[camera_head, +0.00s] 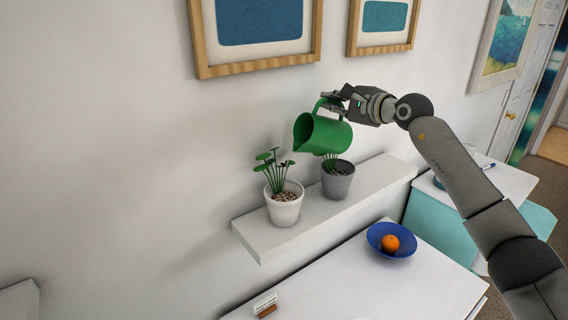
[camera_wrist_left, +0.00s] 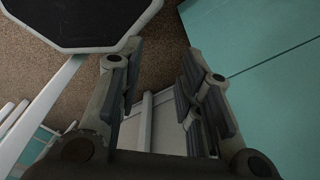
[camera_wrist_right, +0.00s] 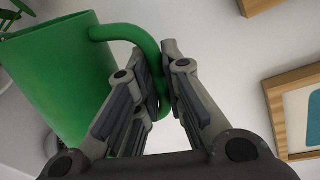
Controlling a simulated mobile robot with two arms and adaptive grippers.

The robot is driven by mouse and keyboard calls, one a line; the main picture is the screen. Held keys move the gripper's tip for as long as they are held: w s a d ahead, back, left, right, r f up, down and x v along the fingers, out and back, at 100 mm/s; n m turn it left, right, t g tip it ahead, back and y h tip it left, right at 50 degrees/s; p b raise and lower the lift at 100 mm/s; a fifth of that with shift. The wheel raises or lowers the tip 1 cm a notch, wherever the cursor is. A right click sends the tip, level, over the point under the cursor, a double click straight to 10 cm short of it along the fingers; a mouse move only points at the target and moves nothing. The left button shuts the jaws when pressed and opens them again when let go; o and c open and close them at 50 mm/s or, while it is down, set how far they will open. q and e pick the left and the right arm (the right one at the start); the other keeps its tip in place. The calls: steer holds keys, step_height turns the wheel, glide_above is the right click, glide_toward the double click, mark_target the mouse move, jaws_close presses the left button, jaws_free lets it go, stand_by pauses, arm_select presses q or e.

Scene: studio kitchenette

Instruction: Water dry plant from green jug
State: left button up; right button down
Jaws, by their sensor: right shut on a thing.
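My right gripper (camera_head: 340,96) is shut on the handle of the green jug (camera_head: 325,136). It holds the jug in the air above the shelf, tilted with its spout low and to the left. The right wrist view shows the jug (camera_wrist_right: 62,75) with its handle between the fingers. A plant in a grey pot (camera_head: 337,184) stands under the jug, its top partly hidden. A plant in a white pot (camera_head: 285,212) stands to its left, its leaves drooping a little. I cannot see any water. My left gripper (camera_wrist_left: 154,75) is open and empty, shown only in its wrist view.
Both pots stand on a white wall shelf (camera_head: 320,215). Below it, a blue bowl (camera_head: 375,232) with an orange (camera_head: 390,242) and a small card (camera_head: 264,303) stand on a white top. Framed pictures (camera_head: 257,70) hang on the wall above the jug.

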steer(key=shift+s+a+r+n+p, duration=0.2)
steer(key=shift+a+r+n+p, duration=0.25)
steer(key=shift+r, duration=0.15)
stand_by(2.2)
steer(key=f+b, duration=0.1)
steer(key=d+f+m+b, duration=0.1)
steer(key=w+d+f+m+b, duration=0.1)
steer(key=f, duration=0.1)
steer(key=shift+d, duration=0.1)
steer(key=d+m, duration=0.1)
steer(key=w+d+m+y+b, duration=0.1)
steer(key=m, duration=0.1)
steer(key=shift+w+f, duration=0.1)
steer(key=shift+f, duration=0.25)
steer(key=shift+w+d+f, duration=0.1)
steer(key=shift+w+d, duration=0.1)
steer(key=shift+d, duration=0.05)
steer(key=shift+d+m+y+b, duration=0.1)
steer(key=shift+m+y+b, duration=0.2)
steer(key=shift+m+b, duration=0.05)
steer(key=shift+d+r+m, duration=0.1)
steer(key=shift+r+m, duration=0.15)
steer(key=shift+m, duration=0.05)
steer(key=shift+w+d+f, duration=0.1)
steer(key=shift+f, duration=0.05)
